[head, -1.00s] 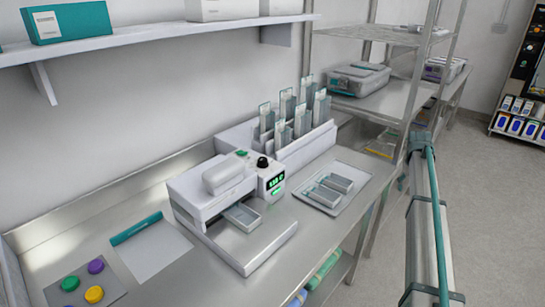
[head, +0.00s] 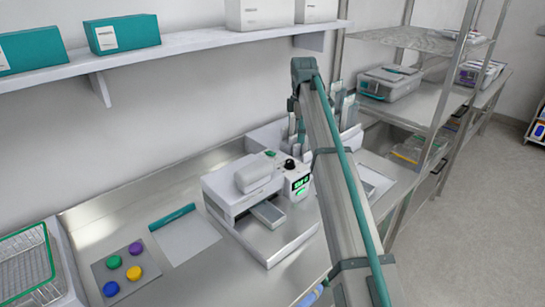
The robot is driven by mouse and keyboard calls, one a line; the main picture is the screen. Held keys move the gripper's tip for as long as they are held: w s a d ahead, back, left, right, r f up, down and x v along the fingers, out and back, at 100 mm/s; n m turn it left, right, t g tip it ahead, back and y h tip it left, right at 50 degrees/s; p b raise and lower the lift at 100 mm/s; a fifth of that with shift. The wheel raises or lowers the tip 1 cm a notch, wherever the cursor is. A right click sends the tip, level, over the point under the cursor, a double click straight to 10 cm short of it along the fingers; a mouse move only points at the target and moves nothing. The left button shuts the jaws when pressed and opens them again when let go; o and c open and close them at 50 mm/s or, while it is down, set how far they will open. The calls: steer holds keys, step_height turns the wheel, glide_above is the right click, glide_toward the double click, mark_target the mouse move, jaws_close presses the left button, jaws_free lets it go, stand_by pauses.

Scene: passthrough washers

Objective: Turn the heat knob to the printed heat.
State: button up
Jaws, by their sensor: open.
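The white sealer-like machine (head: 225,185) stands on the steel bench near the middle of the head view. A black knob (head: 290,164) sits on top of its control block, which I take for the heat knob. A lit green display (head: 301,184) is on the block's front, too small to read surely. A green button (head: 270,154) is left of the knob. I cannot make out any printed heat.
My arm hides part of the rack of upright pouches (head: 348,108) and the tray behind it. A grey sheet with a teal edge (head: 187,240) and a mat with coloured discs (head: 101,272) lie left. A wire basket (head: 25,275) stands far left. A shelf (head: 190,47) overhangs the bench.

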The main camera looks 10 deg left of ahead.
mark_target(290, 161)
steer(key=shift+n, duration=0.7)
steer(key=a+f+p, duration=0.1)
steer(key=f, duration=0.2)
steer(key=s+a+f+p, duration=0.1)
steer(key=f, duration=0.3)
steer(key=f+p, duration=0.1)
steer(key=f, duration=0.2)
steer(key=shift+s+a+f, duration=0.35)
steer(key=shift+a+f, duration=0.05)
steer(key=c, duration=1.2)
